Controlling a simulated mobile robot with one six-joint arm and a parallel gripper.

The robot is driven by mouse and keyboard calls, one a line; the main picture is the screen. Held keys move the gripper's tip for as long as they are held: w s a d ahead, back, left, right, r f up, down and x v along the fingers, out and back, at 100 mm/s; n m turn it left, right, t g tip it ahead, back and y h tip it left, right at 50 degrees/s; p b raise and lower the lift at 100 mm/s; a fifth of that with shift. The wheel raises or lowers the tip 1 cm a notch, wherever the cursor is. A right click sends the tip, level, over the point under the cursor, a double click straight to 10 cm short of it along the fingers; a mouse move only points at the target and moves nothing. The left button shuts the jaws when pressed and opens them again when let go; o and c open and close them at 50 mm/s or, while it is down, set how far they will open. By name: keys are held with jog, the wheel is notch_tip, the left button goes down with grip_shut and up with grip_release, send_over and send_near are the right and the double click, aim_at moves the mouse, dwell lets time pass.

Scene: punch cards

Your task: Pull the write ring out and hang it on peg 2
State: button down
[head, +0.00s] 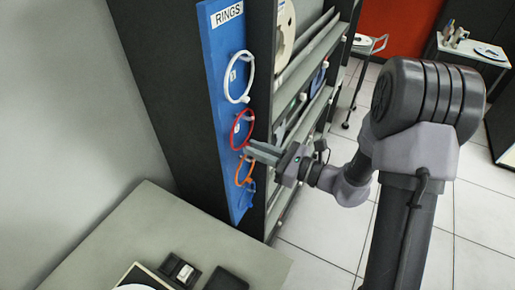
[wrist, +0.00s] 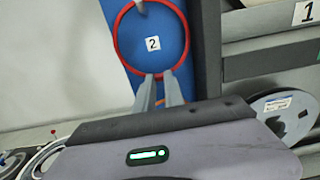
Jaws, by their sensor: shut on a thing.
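The red ring (head: 250,117) is in front of the blue board marked RINGS (head: 222,75), at the second place from the top. In the wrist view the red ring (wrist: 117,40) encircles the label "2" (wrist: 153,44) on the board (wrist: 174,28).
A white ring (head: 228,88) hangs above and an orange ring (head: 238,172) below, close to my fingers. A shelf rack (head: 312,62) with reels stands right of the board. A grey table (head: 130,225) with small devices is at the lower left. Open tiled floor (head: 325,235) lies right.

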jog(key=c, duration=1.3)
grip_release()
jog(key=shift+c, duration=1.3)
jog(key=b+v, duration=0.1)
jog(key=v, duration=0.9)
jog(key=shift+b, duration=0.35)
jog(key=shift+d, duration=0.1)
